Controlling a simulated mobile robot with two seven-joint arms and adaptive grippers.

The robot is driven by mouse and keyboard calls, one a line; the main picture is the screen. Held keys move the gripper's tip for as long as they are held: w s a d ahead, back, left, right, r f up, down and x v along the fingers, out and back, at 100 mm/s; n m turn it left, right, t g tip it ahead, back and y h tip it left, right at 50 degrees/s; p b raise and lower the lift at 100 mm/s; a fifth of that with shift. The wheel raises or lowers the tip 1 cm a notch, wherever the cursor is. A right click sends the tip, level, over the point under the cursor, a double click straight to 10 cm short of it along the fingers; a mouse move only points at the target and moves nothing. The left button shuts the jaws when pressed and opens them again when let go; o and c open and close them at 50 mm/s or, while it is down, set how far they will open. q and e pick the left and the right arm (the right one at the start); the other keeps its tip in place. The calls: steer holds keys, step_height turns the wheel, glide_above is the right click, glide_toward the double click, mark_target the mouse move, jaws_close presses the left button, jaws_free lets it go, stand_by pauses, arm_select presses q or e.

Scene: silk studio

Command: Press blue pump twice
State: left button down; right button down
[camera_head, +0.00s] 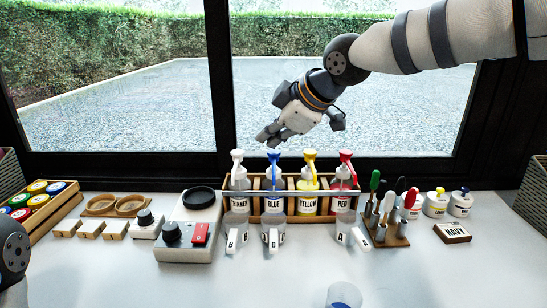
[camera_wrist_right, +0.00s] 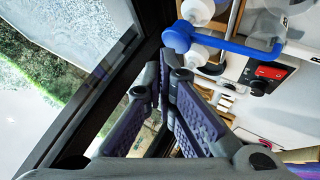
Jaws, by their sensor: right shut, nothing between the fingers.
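The blue pump (camera_head: 273,158) tops the bottle labelled BLUE (camera_head: 272,200), which stands in a wooden rack between a white pump and a yellow pump. Its blue head (camera_wrist_right: 178,38) shows at the top of the right wrist view, just beyond the fingertips. My right gripper (camera_head: 268,138) is shut and empty; its fingertips are just above the blue pump, apparently apart from it. In the right wrist view the gripper (camera_wrist_right: 163,65) has its fingers close together. My left gripper is not in view; only a dark joint of my left arm shows at the left edge.
The wooden rack (camera_head: 258,213) also holds the bottle labelled YELLOW (camera_head: 308,200) and the bottle labelled RED (camera_head: 341,203). Clear cups with tags stand in front. A cup with blue contents (camera_head: 343,295) is at the front edge. A scale-like device (camera_head: 187,241) stands left.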

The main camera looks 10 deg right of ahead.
mark_target(271, 153)
steer(key=shift+f, duration=1)
stand_by(0.8)
step_height(271, 153, up, 9)
stand_by(1.0)
steer(key=shift+f, duration=0.1)
stand_by(0.4)
